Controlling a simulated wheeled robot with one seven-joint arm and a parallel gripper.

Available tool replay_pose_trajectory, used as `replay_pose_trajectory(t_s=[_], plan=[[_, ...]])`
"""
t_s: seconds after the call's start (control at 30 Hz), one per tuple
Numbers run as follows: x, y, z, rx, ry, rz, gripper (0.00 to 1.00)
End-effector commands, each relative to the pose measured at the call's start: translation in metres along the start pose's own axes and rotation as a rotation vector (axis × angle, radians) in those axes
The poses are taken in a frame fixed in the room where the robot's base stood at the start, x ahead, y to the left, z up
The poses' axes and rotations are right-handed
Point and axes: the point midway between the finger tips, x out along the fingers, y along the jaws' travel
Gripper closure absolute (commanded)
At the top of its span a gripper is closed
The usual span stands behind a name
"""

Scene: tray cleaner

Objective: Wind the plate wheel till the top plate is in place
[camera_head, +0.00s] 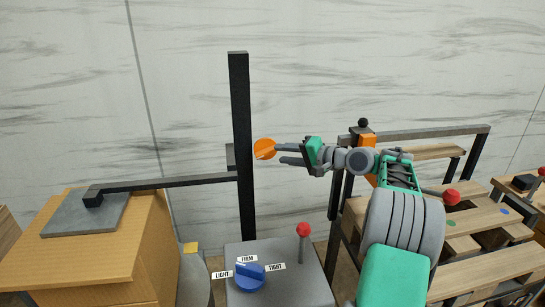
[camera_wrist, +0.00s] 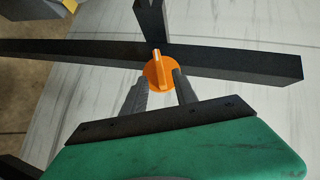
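The plate wheel is an orange round knob (camera_head: 264,149) with a raised bar across its face, on the black upright post (camera_head: 241,100). In the wrist view the knob (camera_wrist: 151,76) shows its bar nearly upright. A black arm (camera_head: 165,184) runs left from the post to the grey top plate (camera_head: 75,219), which lies over the cardboard box (camera_head: 85,265). Whether plate and box touch is hard to tell. My gripper (camera_head: 278,153) is at the knob's right side, fingers apart. In the wrist view my gripper (camera_wrist: 160,85) has a finger on either side of the knob's near edge; contact is unclear.
Below the post stands a grey base with a blue dial (camera_head: 250,278) labelled LIGHT, FIRM and TIGHT, and a red-topped lever (camera_head: 303,230). A wooden slatted rack (camera_head: 470,220) with a dark frame is at right. The wall behind is clear.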

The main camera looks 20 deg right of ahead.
Motion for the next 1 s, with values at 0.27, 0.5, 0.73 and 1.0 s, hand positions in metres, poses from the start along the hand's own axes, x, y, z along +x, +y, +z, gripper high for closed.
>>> replay_pose_trajectory(t_s=[0.27,0.5,0.73,1.0], plan=[[0.046,0.0,0.0,-0.002,0.0,0.002,0.65],[0.051,0.001,-0.001,-0.002,0.002,0.004,0.65],[0.051,0.001,0.0,-0.002,0.001,0.004,0.79],[0.051,0.001,0.0,-0.003,0.001,0.004,1.0]])
